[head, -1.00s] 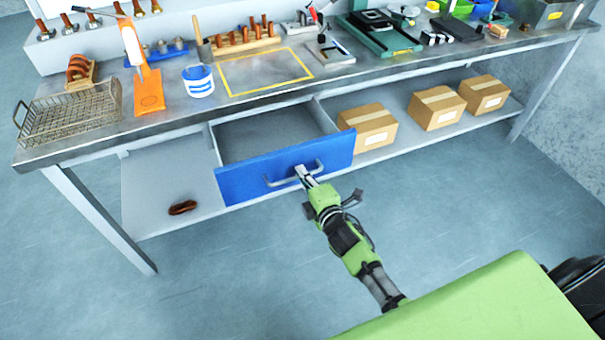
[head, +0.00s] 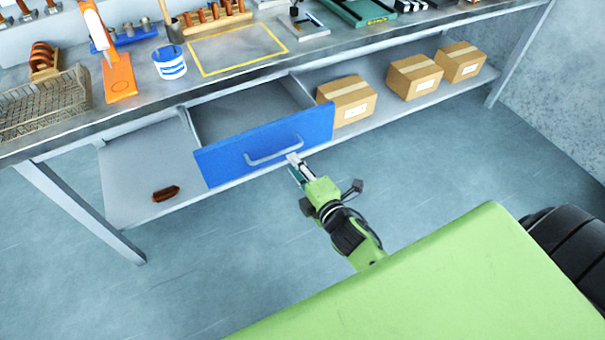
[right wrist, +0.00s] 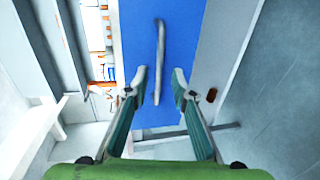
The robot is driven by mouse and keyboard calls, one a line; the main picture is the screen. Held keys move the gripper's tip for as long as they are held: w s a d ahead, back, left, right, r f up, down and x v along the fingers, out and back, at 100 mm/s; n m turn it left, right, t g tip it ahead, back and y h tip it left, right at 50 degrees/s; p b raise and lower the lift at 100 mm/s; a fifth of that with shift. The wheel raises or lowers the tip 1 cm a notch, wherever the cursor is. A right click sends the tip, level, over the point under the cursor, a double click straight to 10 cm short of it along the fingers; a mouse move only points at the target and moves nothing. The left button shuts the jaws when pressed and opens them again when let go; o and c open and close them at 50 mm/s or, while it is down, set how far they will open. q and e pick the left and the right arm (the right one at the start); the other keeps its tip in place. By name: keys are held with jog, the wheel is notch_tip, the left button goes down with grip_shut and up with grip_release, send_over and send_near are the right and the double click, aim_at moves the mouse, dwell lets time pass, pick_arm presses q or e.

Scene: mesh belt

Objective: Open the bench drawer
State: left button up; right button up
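The blue-fronted bench drawer (head: 225,166) is pulled out from under the bench top, and its grey interior shows in the head view. Its grey bar handle (head: 274,154) runs across the front; the handle also shows in the right wrist view (right wrist: 159,55). My right gripper (head: 295,163) is just in front of the drawer front, near the handle's right end. In the right wrist view my right gripper (right wrist: 160,84) has its fingers spread, with nothing held between them. The handle lies beyond and between the fingertips. My left gripper is not in view.
The bench top (head: 225,80) holds a blue-and-white tub (head: 169,64), an orange tool (head: 119,82) and a wire basket (head: 45,105). Cardboard boxes (head: 352,103) sit on the lower shelf to the right. A brown object (head: 166,193) lies on the shelf at left. The floor in front is clear.

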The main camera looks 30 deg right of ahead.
jog(key=shift+v, duration=2.1)
jog(key=s+f+m+g, duration=0.3)
jog(key=s+f, duration=0.2)
jog(key=f, duration=0.6)
jog(key=s+f+m+g, duration=0.25)
jog(key=s+f, duration=0.25)
jog(key=f, duration=0.5)
jog(key=s+f+m+g, duration=0.25)
jog(key=s+f, duration=0.25)
jog(key=f, duration=0.6)
jog(key=s+f+m+g, duration=0.2)
jog(key=s+f, duration=0.2)
jog(key=s, duration=0.4)
jog(key=s+f+m+g, duration=0.2)
jog(key=s+f, duration=0.3)
jog(key=s, duration=0.4)
jog(key=s+d+f+m+g, duration=0.1)
jog(key=s+f+m, duration=0.3)
jog(key=s, duration=0.5)
jog(key=shift+s+f+g+h, duration=0.2)
jog(key=shift+f+g+h, duration=0.1)
jog(key=shift+f+g, duration=0.4)
jog(key=shift+r, duration=0.1)
